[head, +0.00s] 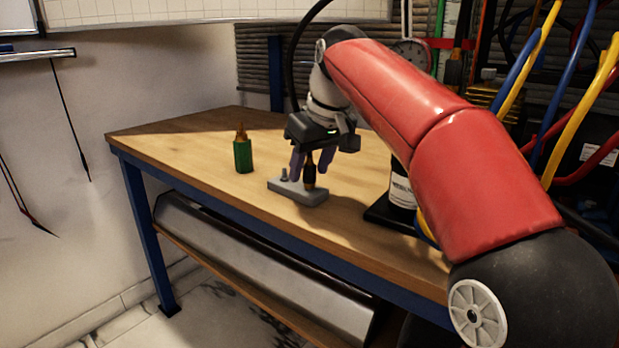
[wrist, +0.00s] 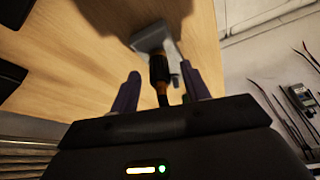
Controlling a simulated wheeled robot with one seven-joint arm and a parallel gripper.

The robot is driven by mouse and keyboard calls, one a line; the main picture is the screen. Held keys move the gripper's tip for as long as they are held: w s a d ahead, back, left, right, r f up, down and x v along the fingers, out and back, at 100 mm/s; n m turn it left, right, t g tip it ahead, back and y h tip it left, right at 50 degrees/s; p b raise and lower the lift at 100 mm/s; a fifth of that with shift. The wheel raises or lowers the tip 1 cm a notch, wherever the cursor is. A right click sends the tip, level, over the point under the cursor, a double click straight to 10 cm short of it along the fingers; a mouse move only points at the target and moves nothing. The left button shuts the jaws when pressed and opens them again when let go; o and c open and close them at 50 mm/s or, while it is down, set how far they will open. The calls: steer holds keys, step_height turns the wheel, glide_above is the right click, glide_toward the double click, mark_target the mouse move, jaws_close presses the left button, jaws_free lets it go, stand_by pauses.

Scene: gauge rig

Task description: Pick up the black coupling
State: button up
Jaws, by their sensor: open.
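My gripper (head: 311,166) is above the block, fingers pointing down, one on each side of the coupling. In the wrist view the coupling (wrist: 160,72) lies between the two purple fingers of my gripper (wrist: 160,85), which are open with gaps showing on both sides. The grey block (wrist: 153,37) also shows there beyond the fingertips. A small grey peg (head: 284,174) rises from the block's left end.
A green coupling (head: 243,155) with a brass top stands on the wooden table (head: 190,140) to the left. A gauge (head: 411,54) and a labelled white cylinder (head: 402,190) on a dark base stand at the right. The table's left part is clear.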

steer(key=shift+w+f, duration=0.1)
steer(key=shift+f, duration=0.25)
jaws_close()
steer(key=shift+r, duration=0.15)
